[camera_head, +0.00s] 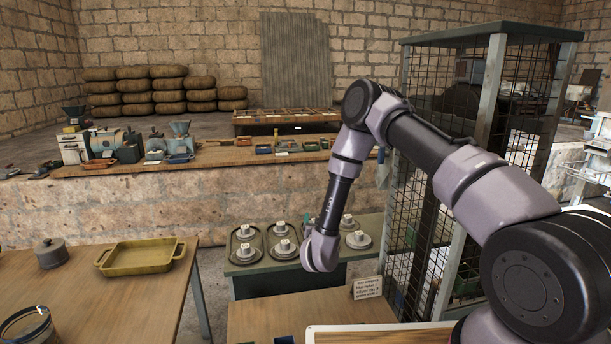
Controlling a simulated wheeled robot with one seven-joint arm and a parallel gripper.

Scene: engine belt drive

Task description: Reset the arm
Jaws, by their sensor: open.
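My arm rises from the lower right, bends at a high elbow and reaches down to its grey wrist over the middle of the view. The wrist hangs in front of a green-topped bench (240,269). My gripper's fingers do not show; the wrist hides the end of the arm. I see nothing held.
Grey round parts (284,247) stand on the green-topped bench, some on trays. A wooden table (112,296) at left holds a yellow tray (141,257) and a lidded pot (51,253). A small sign (367,288) stands below the wrist.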

